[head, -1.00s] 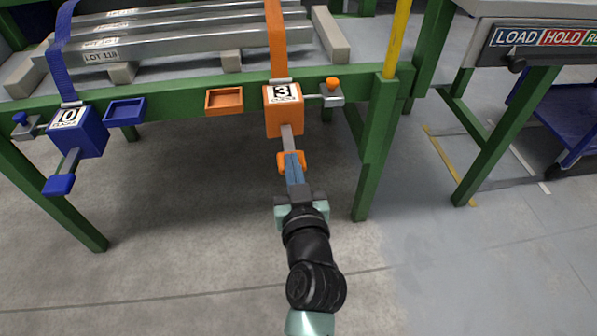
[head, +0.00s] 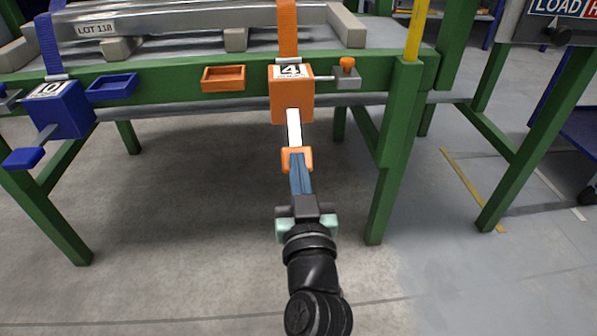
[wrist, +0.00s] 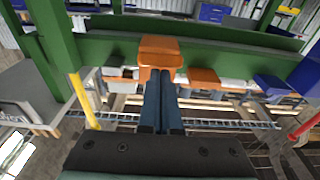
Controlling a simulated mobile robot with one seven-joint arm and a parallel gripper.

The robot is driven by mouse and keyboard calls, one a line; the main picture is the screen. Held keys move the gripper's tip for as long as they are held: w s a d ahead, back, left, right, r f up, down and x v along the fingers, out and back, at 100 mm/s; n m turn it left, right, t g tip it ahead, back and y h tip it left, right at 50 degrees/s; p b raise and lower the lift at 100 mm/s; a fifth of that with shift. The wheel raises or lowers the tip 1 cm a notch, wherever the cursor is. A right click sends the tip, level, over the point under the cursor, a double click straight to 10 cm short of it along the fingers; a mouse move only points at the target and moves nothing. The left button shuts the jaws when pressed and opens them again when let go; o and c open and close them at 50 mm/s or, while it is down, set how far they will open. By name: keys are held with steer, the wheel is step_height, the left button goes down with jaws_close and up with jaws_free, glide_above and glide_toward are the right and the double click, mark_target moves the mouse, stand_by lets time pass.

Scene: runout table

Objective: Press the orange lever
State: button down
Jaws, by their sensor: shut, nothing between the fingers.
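The orange lever's handle (head: 297,159) is at the lower end of a pale arm on the orange box (head: 291,98). The counter (head: 291,71) on the box reads 4. An orange strap rises from the box. My gripper (head: 297,172) is shut and empty. Its blue fingertips meet the orange handle from the near side and hide part of it; I cannot tell how firmly they press. In the wrist view the shut fingers (wrist: 163,80) reach the orange handle (wrist: 160,52), which fills the spot ahead of their tips.
A blue box (head: 60,110) with a blue lever handle (head: 22,158) is at left. Open orange (head: 223,88) and blue (head: 111,97) trays line the green table beam (head: 180,88). An orange-knobbed bracket (head: 347,76) and green leg (head: 388,165) stand right. Floor below is clear.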

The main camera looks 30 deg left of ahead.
steer(key=shift+w+a+f+b, duration=0.1)
steer(key=shift+f+b, duration=0.25)
steer(key=shift+f, duration=0.3)
